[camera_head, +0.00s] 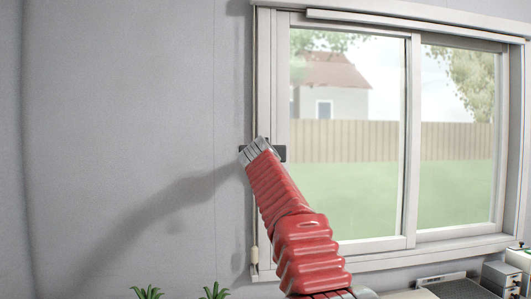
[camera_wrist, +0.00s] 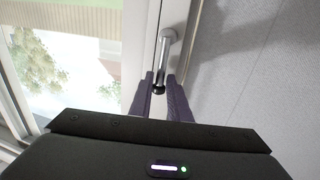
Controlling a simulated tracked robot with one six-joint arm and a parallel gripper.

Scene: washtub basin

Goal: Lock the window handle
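The window (camera_head: 345,130) fills the right of the head view, with its white frame and two panes. The window handle (camera_wrist: 164,58) is a slim metallic lever on the white frame in the wrist view, near the grey wall. Its rounded mount is at the top and its dark end points down the picture. My gripper (camera_wrist: 159,82) has its dark fingers on either side of that end. Whether they press on it cannot be told. In the head view my gripper (camera_head: 263,152) is at the left frame, and my arm hides the handle.
A thin cord (camera_head: 254,200) hangs beside the window's left edge. Green plants (camera_head: 214,291) stand at the bottom, and a grey appliance (camera_head: 455,287) is at the lower right. The wall (camera_head: 120,110) left of the window is bare.

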